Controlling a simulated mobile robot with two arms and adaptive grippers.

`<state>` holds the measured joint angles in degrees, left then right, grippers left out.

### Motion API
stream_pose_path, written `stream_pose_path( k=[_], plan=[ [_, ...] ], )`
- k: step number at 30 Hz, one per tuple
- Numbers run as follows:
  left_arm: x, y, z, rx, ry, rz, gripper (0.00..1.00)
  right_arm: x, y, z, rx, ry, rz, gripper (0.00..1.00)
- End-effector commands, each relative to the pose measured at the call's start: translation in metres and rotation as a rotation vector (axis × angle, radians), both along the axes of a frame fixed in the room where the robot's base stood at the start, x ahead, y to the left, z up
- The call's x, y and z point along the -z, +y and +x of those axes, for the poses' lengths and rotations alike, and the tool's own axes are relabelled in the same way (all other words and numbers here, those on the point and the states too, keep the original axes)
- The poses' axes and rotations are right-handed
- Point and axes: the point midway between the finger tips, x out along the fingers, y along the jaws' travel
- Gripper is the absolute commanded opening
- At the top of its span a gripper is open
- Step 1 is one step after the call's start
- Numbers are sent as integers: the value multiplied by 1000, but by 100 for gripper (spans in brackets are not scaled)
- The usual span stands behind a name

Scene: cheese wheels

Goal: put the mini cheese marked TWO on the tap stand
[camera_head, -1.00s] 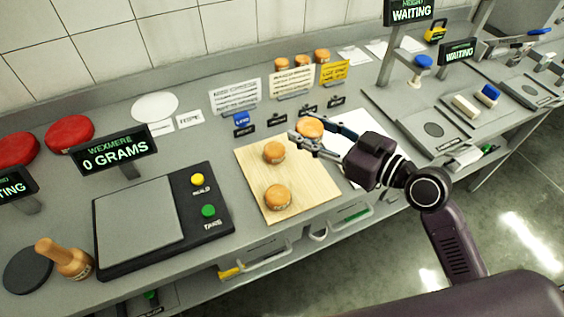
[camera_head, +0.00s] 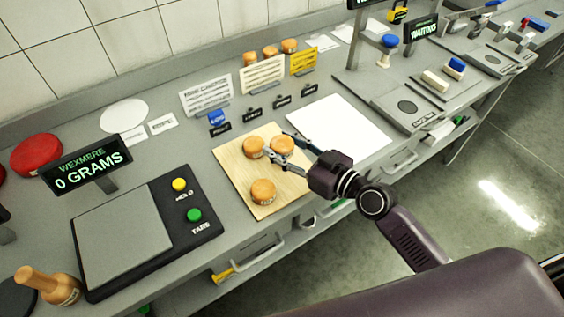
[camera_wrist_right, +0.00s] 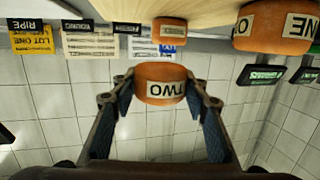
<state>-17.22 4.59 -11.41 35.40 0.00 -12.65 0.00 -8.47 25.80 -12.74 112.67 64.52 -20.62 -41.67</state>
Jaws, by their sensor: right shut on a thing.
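My right gripper (camera_head: 281,146) is shut on an orange mini cheese (camera_head: 283,144). In the right wrist view this cheese (camera_wrist_right: 161,84) sits between both fingers, its label reading TWO upside down. In the head view it overlaps the upper right of the wooden board (camera_head: 236,173); whether it touches the board is unclear. Two other mini cheeses are on the board, one close on the left (camera_head: 253,146) and one nearer the front (camera_head: 263,191). I cannot tell for certain which thing is the tap stand. My left gripper is not in view.
A scale (camera_head: 125,235) with yellow and green buttons and a display (camera_head: 90,165) stands left of the board. A white sheet (camera_head: 340,130) lies clear on the right. Small label cards (camera_head: 283,101) and upright signs (camera_head: 262,75) line the back, with several cheeses (camera_head: 270,52) behind.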

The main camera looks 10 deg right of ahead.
Motion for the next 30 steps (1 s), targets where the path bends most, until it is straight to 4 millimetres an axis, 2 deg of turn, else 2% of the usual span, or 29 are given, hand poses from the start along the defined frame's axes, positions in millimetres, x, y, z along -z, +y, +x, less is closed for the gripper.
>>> stream_pose_path(
  k=[1, 5, 13, 27, 28, 30],
  plan=[
    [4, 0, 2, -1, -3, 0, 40, 10, -1, 0, 1, 1, -1, 16],
    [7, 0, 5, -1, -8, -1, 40, 18, 0, 0, 0, -1, 0, 16],
    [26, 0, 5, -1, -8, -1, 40, 57, 0, 0, 0, 1, -1, 16],
    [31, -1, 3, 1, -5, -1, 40, 63, 0, 0, 0, -2, -1, 16],
    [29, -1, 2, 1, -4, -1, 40, 62, 0, 0, 0, -1, -1, 45],
    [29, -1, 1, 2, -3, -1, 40, 61, 0, 0, 0, -1, -1, 53]
  ],
)
